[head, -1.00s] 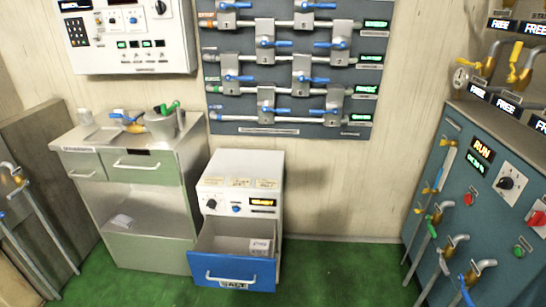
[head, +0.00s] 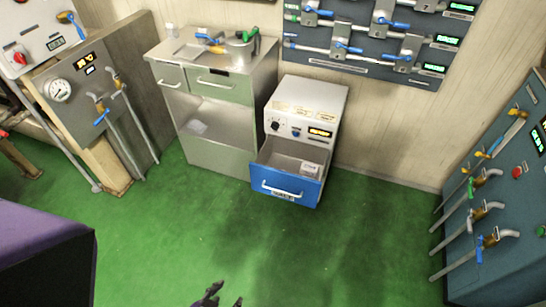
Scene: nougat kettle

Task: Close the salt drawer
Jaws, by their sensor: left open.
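A drawer with a blue front (head: 285,187) is pulled out of a white cabinet (head: 308,106) by the back wall. It has a pale bar handle, and a small white labelled block (head: 311,169) lies inside it. The label on the drawer front is too small to read; this is the only open drawer I see. My left gripper (head: 225,295) shows dark fingertips at the bottom edge, open and empty. It is apart from the drawer, well in front of it over the green floor. My right gripper is not in view.
A grey-green cabinet (head: 218,130) with shut drawers and an open shelf stands left of the white one. A gauge panel (head: 75,85) with pipes is at left. A blue-grey machine (head: 505,215) with protruding pipes is at right. The green floor (head: 330,240) between is clear.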

